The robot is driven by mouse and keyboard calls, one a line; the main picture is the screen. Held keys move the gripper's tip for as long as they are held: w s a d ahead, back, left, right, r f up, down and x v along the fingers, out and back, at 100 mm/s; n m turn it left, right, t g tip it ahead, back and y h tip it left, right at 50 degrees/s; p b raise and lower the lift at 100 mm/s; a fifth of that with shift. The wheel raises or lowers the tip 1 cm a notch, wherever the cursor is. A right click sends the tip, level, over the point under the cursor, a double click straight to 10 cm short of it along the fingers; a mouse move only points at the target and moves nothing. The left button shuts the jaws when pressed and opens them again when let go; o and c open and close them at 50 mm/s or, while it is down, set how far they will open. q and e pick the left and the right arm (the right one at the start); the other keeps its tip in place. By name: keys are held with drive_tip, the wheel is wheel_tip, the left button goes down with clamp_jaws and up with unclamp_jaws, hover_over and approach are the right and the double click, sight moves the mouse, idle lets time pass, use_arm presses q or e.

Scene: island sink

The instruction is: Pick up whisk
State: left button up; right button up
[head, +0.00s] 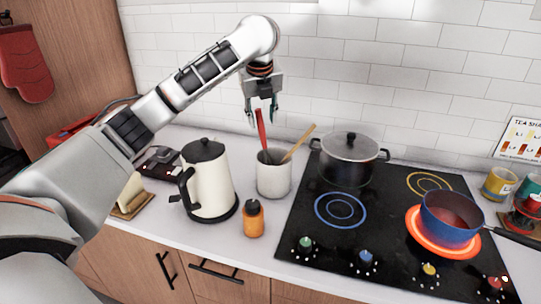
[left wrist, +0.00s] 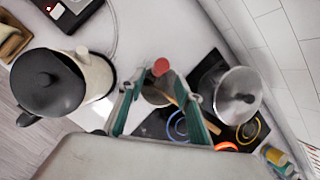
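A utensil with a red handle (head: 261,132) stands upright, leaning slightly, in a white crock (head: 273,178); its lower end is hidden inside, so I cannot confirm it is the whisk. The red handle end (left wrist: 161,67) also shows in the left wrist view. A wooden-handled utensil (head: 299,143) leans right in the same crock. My left gripper (head: 262,120) hangs pointing down above the crock, its fingers apart around the height of the red handle's top. In the left wrist view the open fingers (left wrist: 160,92) have nothing clamped between them. My right gripper is out of view.
A cream kettle (head: 208,183) stands left of the crock, with an orange bottle (head: 253,220) in front. A lidded pot (head: 348,158) is close on the right, on the black cooktop (head: 330,245). A blue saucepan (head: 450,218) sits on a glowing burner. The tiled wall is behind.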

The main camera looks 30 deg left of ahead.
sight(262, 127)
use_arm(q)
drive_tip(key=shift+w+a+f, duration=0.1)
drive_tip(key=shift+a+f, duration=0.1)
drive_tip(key=shift+f, duration=0.7)
drive_tip(key=x, duration=0.4)
drive_tip(key=shift+f, duration=0.3)
clamp_jaws()
